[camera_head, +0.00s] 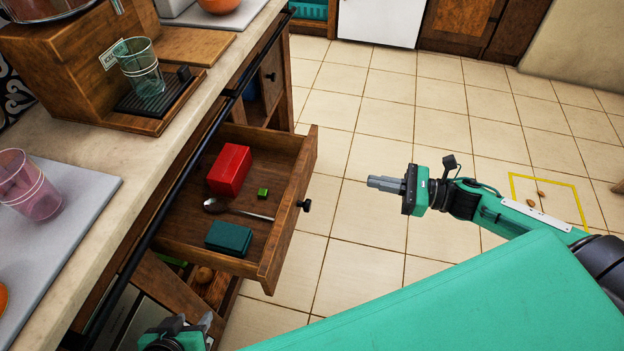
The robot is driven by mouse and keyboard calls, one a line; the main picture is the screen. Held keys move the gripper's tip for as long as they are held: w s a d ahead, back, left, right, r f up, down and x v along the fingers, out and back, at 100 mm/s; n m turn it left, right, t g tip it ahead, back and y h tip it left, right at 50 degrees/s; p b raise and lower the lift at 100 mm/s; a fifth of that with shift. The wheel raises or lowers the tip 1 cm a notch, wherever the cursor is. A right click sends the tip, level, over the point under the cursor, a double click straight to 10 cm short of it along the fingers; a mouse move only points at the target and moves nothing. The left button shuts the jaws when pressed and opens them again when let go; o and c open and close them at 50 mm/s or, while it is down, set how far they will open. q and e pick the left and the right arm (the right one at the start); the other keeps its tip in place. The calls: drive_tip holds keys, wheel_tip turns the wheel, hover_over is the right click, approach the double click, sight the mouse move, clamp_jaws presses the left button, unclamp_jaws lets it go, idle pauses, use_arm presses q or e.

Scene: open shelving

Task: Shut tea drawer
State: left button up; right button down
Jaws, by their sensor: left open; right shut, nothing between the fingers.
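The wooden drawer (285,229) is pulled open from the counter on the left, with a black knob (304,206) on its front. Inside it lie a red box (230,170), a small green cube (263,193), a spoon (236,209) and a dark green box (229,238). My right gripper (371,183) is shut and empty, over the floor to the right of the drawer knob and apart from it. My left gripper (194,321) is at the bottom edge, below the drawer and partly cut off; it is open and touches nothing that I can see.
The counter (160,150) carries a wooden dispenser with a glass (141,68) and a grey tray with a pink glass (27,184). A black rail (215,118) runs along its edge. A lower open compartment (206,286) is under the drawer.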

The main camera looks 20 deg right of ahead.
drive_tip(key=x, duration=1.1)
drive_tip(key=shift+w+a+r, duration=0.1)
drive_tip(key=shift+w+a, duration=0.15)
use_arm(q)
drive_tip(key=shift+d, duration=0.15)
use_arm(e)
drive_tip(key=shift+x, duration=1.15)
use_arm(q)
drive_tip(key=shift+w, duration=0.1)
use_arm(e)
drive_tip(key=shift+a, duration=0.1)
drive_tip(key=shift+w+a, duration=0.2)
drive_tip(key=shift+a, duration=0.1)
approach(222, 156)
drive_tip(key=shift+w+a+r, duration=0.2)
drive_tip(key=shift+a+r, duration=0.2)
drive_tip(key=shift+r, duration=0.1)
drive_tip(key=shift+w+a+r, duration=0.2)
drive_tip(key=shift+a+r, duration=0.2)
drive_tip(key=shift+r, duration=0.05)
drive_tip(key=x, duration=0.7)
drive_tip(key=shift+w, duration=0.1)
drive_tip(key=shift+w+a, duration=0.3)
drive_tip(key=shift+a, duration=0.1)
use_arm(q)
drive_tip(key=shift+d+t, duration=0.3)
drive_tip(key=shift+d, duration=0.1)
use_arm(e)
drive_tip(key=shift+r, duration=0.1)
